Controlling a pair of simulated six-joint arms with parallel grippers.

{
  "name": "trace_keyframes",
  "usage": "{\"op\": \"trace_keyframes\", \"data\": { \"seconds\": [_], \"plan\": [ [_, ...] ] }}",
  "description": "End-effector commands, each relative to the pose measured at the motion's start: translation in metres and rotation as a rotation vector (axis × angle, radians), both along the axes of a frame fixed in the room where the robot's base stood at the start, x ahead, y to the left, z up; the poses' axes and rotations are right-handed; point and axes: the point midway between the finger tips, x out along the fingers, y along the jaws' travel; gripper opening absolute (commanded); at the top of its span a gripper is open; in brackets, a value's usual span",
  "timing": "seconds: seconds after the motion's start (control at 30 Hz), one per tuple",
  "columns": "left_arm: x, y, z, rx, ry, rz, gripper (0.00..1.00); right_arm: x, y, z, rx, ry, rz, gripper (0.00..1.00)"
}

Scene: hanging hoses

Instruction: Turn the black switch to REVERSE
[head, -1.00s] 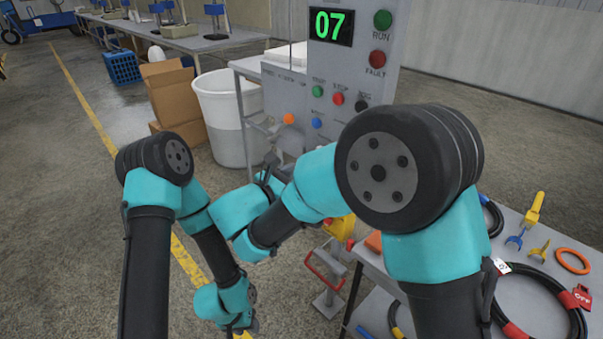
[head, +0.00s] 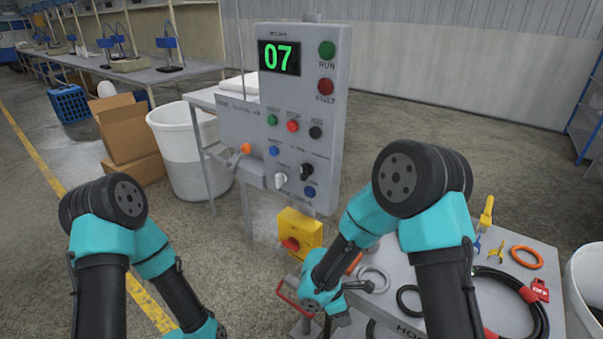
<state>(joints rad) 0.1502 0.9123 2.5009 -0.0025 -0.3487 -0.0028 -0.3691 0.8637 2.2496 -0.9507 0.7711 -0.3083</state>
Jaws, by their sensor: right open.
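The black switch (head: 307,172) is a small rotary knob low on the right of the grey control panel (head: 262,108) in the head view. Its labels are too small to read, and I cannot tell its setting. My right gripper (head: 372,286) is open, small and partly hard to make out, low over the left side of the cart. It is well below and to the right of the black switch, apart from it. My left arm comes in at the lower left, and its gripper is out of the frame.
A white switch (head: 280,181) sits left of the black one, with several push buttons above. A yellow box with a red knob (head: 299,234) is below the panel. The cart (head: 515,308) at right holds hoses and rings. A white bin (head: 188,155) stands left.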

Motion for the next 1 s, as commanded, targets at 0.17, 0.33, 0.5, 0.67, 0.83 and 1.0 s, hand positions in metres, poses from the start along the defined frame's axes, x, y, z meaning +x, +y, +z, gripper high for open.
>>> {"op": "trace_keyframes", "data": {
  "seconds": [0.17,0.33,0.5,0.67,0.83,1.0],
  "plan": [
    [0.0,0.0,0.0,0.0,0.0,0.0,0.43,-0.045,-0.022,-0.044,0.196,0.065,-0.406,0.4],
    [0.0,0.0,0.0,0.0,0.0,0.0,0.43,-0.066,-0.031,-0.064,0.302,0.069,-0.695,0.4],
    [0.0,0.0,0.0,0.0,0.0,0.0,0.43,-0.077,-0.038,-0.075,0.359,0.054,-0.895,0.4],
    [0.0,0.0,0.0,0.0,0.0,0.0,0.43,-0.082,-0.044,-0.081,0.392,0.036,-1.037,0.4],
    [0.0,0.0,0.0,0.0,0.0,0.0,0.43,-0.087,-0.05,-0.087,0.414,0.015,-1.158,0.4],
    [0.0,0.0,0.0,0.0,0.0,0.0,0.43,-0.084,-0.048,-0.085,0.417,0.013,-1.139,0.4]
  ]
}}
